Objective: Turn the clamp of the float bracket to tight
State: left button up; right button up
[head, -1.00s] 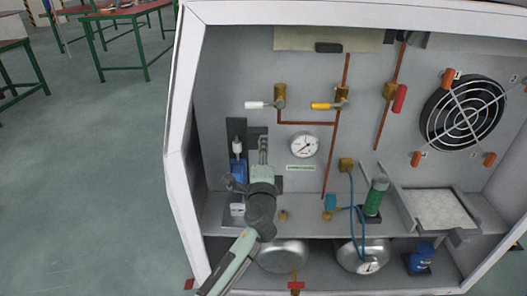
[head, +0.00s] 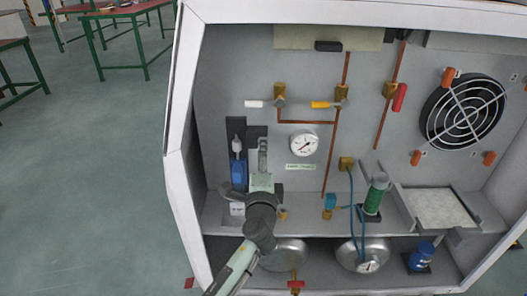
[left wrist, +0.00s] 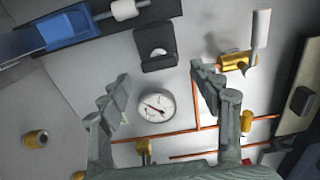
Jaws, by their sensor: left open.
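In the left wrist view the blue body (left wrist: 68,27) and a white cylinder (left wrist: 123,9) lie at the upper left, beside a dark plate with a pale half-round mark (left wrist: 157,48). I cannot tell which part is the clamp. My left gripper (head: 263,148) is just right of the blue body, pointing at the panel; its fingers (left wrist: 160,88) are spread and empty. My right gripper is not in view.
A gauge (head: 305,143) is on the panel right of my gripper. White-handled (head: 258,104) and yellow-handled (head: 322,104) valves sit above, joined by copper pipes. A green cylinder (head: 374,196) stands on the shelf. Metal tanks (head: 284,254) sit below.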

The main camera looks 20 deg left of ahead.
pick_arm(q)
jog(key=v, duration=0.9)
